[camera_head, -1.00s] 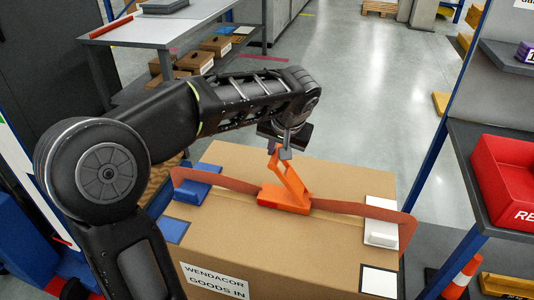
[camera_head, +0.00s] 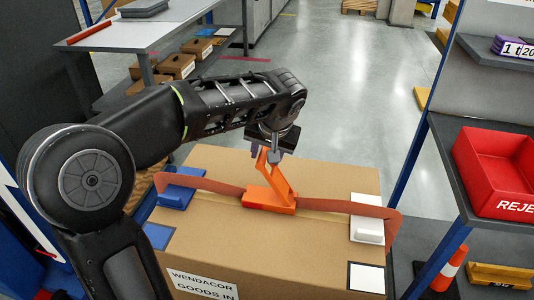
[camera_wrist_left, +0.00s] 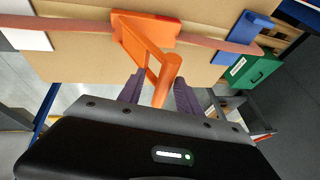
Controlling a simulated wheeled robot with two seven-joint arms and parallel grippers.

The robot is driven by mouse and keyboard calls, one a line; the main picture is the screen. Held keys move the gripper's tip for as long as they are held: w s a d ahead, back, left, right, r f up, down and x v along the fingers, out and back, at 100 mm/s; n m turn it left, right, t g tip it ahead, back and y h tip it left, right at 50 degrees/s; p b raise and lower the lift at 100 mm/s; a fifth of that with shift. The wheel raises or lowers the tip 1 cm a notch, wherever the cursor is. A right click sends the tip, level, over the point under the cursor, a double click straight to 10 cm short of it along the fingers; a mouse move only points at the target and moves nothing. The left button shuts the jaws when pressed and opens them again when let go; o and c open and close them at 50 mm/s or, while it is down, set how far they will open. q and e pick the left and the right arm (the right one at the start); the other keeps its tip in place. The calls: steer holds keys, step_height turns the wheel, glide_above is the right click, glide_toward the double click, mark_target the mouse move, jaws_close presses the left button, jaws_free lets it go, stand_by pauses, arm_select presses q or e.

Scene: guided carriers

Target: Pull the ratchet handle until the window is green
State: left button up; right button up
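An orange ratchet (camera_head: 270,197) sits on a reddish-brown strap (camera_head: 335,206) across the top of a cardboard carton (camera_head: 310,250). Its orange handle (camera_head: 278,178) stands up, tilted to the left. My left gripper (camera_head: 268,150) is at the handle's upper end. In the left wrist view the handle (camera_wrist_left: 166,82) lies between the two fingers of the left gripper (camera_wrist_left: 158,90). A gap shows beside the left-hand finger, so the gripper looks open around the handle. No green window is visible on the ratchet. My right gripper is out of view.
A blue corner piece (camera_head: 180,190) and a white one (camera_head: 367,222) lie under the strap. A rack with a red bin (camera_head: 490,165) stands at the right. A grey bench (camera_head: 150,35) stands at the back left. Floor behind the carton is clear.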

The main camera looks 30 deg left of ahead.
arm_select(q)
steer(key=v, duration=0.7)
steer(key=shift+d+r, duration=0.2)
steer(key=shift+r, duration=0.15)
steer(key=shift+s, duration=0.1)
